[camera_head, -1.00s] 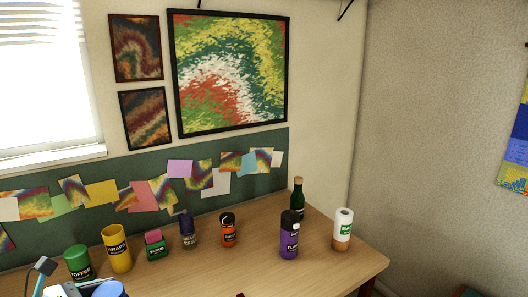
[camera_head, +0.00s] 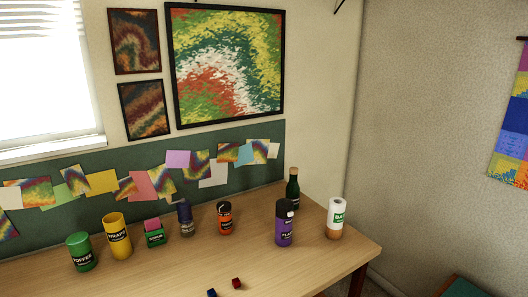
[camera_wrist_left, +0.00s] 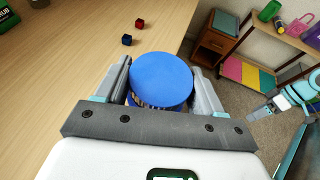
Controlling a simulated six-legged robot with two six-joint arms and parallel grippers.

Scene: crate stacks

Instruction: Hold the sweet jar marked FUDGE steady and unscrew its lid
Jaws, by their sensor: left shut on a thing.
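My left gripper (camera_wrist_left: 160,85) is shut around a jar with a round blue lid (camera_wrist_left: 161,78) in the left wrist view. One finger lies on each side, and the lid faces the camera. A dark band with pale marks shows just under the lid; the rest of the jar and any FUDGE label are hidden. The jar is held beyond the table's edge or above it; I cannot tell which. A teal and white gripper, which seems to be my right one (camera_wrist_left: 284,100), shows at the right edge of that view, apart from the jar. Its jaw state is unclear. The head view shows neither gripper.
The wooden table (camera_head: 185,275) carries a green TOFFEE jar (camera_head: 80,252), a yellow WRAPS jar (camera_head: 117,236), several bottles and a white-topped roll-like container (camera_head: 337,217). A red cube (camera_head: 236,283) and blue cube (camera_head: 211,293) lie near the front. Shelves (camera_wrist_left: 275,40) stand beyond the edge.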

